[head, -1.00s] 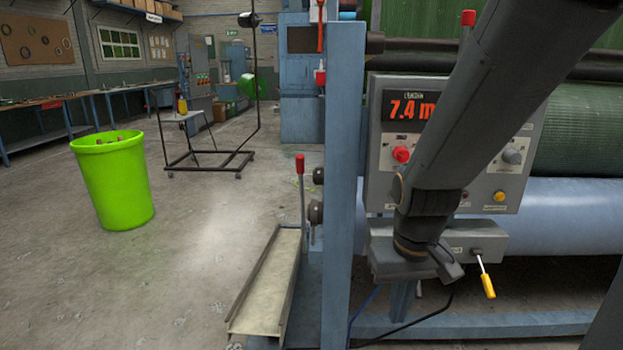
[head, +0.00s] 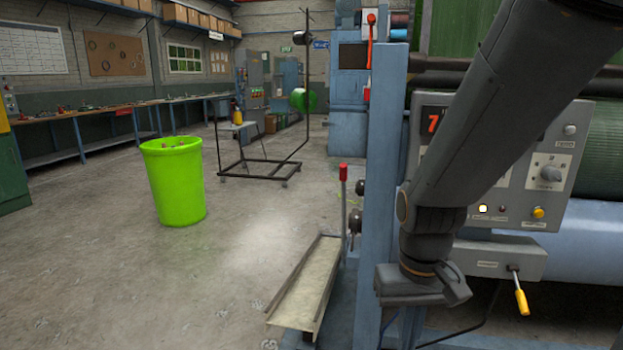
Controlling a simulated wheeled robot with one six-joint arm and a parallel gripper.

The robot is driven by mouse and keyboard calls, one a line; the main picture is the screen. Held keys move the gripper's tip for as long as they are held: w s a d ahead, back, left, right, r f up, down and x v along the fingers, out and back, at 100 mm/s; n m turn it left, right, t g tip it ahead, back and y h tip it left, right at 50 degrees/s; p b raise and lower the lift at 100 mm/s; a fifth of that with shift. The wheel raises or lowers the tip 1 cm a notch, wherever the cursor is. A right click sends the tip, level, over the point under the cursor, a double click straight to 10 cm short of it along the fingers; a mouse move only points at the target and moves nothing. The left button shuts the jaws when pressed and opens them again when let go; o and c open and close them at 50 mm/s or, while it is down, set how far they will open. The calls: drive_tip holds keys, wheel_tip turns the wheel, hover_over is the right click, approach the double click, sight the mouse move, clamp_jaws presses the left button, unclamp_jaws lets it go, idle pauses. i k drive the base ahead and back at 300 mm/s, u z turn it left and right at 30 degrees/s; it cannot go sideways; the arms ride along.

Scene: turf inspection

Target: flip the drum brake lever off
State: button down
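A lever with a yellow grip (head: 521,300) hangs tilted downward from a grey box (head: 500,259) under the control panel. The box's label is too small to read. A red-handled lever (head: 343,174) stands upright by the blue post, and an orange-red lever (head: 371,24) is high on the machine. I cannot tell by any readable label which is the drum brake lever. My gripper (head: 430,290) is low in front of the machine, left of the yellow-gripped lever and apart from it. Its fingers are not clear enough to tell open from shut.
A blue post (head: 383,150) stands beside my arm. The control panel (head: 550,175) is partly covered by my arm. A sloping metal tray (head: 305,288) lies left of the post. A green bin (head: 175,185) and a black wheeled frame (head: 255,165) stand on open floor.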

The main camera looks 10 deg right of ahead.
sight(344, 166)
drive_tip(key=u, duration=0.4)
drive_tip(key=k, duration=0.5)
drive_tip(key=u, duration=0.75)
drive_tip(key=i, duration=1.15)
drive_tip(key=z, duration=0.45)
drive_tip(key=i, duration=0.45)
drive_tip(key=z, duration=0.45)
